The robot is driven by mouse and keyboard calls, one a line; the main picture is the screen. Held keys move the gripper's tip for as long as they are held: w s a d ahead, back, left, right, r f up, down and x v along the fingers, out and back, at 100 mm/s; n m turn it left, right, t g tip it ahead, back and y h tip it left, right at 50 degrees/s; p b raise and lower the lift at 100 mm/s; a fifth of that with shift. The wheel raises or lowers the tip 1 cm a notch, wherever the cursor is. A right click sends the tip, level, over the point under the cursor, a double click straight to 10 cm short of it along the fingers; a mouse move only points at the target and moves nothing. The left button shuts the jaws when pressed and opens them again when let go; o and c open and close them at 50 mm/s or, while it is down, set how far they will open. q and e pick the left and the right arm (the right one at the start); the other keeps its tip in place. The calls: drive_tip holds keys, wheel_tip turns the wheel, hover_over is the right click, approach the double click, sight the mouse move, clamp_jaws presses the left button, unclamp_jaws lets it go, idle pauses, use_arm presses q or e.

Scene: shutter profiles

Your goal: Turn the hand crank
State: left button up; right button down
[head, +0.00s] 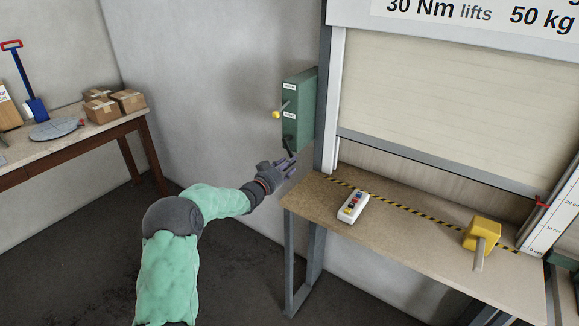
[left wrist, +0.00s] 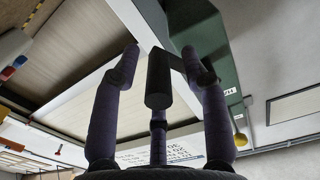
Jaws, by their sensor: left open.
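The green gearbox (head: 300,105) is fixed to the wall beside the shutter (head: 420,110). Its dark hand crank (head: 288,146) hangs at the lower end. My left gripper (head: 287,167) is just below and at the crank, its fingers pointing up and to the right. In the left wrist view the crank's dark cylindrical grip (left wrist: 158,80) stands between the spread fingers of my left gripper (left wrist: 160,66), with the green gearbox (left wrist: 220,65) behind. The fingers are open; I cannot tell whether any touches the grip. My right gripper is not in view.
A lever with a yellow knob (head: 277,114) sticks out from the gearbox's left side. The workbench (head: 400,245) below right holds a button box (head: 353,206) and a yellow block with a handle (head: 481,234). Another table (head: 60,150) with boxes stands left.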

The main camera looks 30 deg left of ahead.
use_arm(q)
drive_tip(key=shift+w, duration=0.65)
clamp_jaws()
